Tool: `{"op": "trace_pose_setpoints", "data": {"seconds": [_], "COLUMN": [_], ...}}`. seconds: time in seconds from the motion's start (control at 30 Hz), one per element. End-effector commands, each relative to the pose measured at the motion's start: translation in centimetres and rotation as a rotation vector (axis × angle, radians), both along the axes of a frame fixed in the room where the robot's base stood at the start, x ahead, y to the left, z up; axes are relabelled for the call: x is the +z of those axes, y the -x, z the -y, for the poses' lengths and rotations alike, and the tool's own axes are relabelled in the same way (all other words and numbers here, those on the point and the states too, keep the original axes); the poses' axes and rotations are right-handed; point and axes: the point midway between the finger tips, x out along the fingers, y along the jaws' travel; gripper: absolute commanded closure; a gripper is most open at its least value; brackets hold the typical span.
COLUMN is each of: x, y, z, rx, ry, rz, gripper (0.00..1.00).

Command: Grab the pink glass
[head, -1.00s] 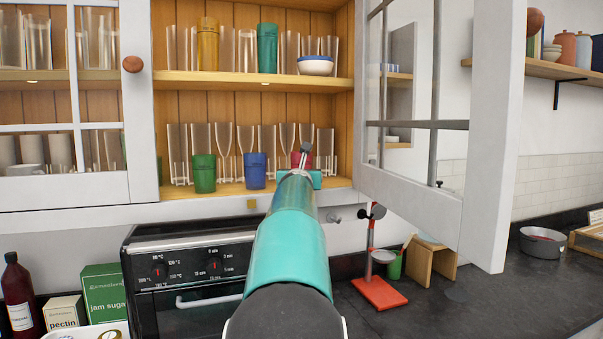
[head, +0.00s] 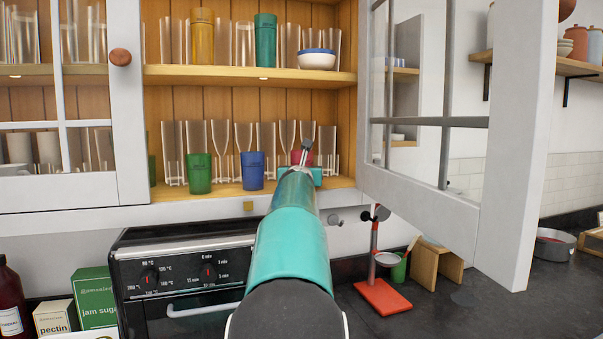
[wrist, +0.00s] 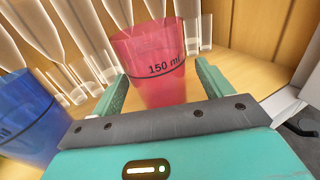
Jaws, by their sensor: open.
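The pink glass (wrist: 152,52), marked "150 ml", stands upright in the wrist view. In the head view the pink glass (head: 296,159) is on the lower cabinet shelf, mostly hidden behind my arm. My gripper (wrist: 162,74) is open, with one teal finger to each side of the pink glass's lower part. Whether the fingers touch it, I cannot tell. In the head view my gripper (head: 312,176) is at the shelf's front, largely hidden by the arm.
A blue glass (head: 252,171) and a green glass (head: 199,173) stand to the left on the same shelf. Clear glasses (head: 287,135) stand close behind. The open glazed door (head: 505,175) is close to the right. The upper shelf (head: 250,78) is above.

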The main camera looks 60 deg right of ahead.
Motion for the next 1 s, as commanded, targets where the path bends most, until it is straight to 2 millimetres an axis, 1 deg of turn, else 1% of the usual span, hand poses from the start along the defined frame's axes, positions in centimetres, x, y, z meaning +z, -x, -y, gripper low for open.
{"op": "trace_pose_setpoints", "data": {"seconds": [0.03, 0.07, 0.1, 0.17, 0.3, 0.33, 0.73, 1.0], "x": [0.0, 0.0, 0.0, 0.0, 0.0, 0.0, 0.1, 1.0], "y": [-0.1, -0.1, -0.1, 0.0, -0.1, -0.1, -0.1, -0.2], "z": [-0.1, -0.2, -0.2, -0.2, -0.2, -0.2, 0.1, 0.3], "rx": [0.003, 0.003, 0.002, 0.002, 0.002, 0.002, 0.001, -0.003], "ry": [0.0, 0.0, 0.0, 0.001, 0.0, 0.0, 0.0, 0.003], "rz": [-0.001, -0.001, -0.001, -0.002, -0.002, -0.001, -0.001, 0.0], "gripper": [0.21, 0.25, 0.33, 0.45, 0.72, 0.75, 0.75, 0.75]}}
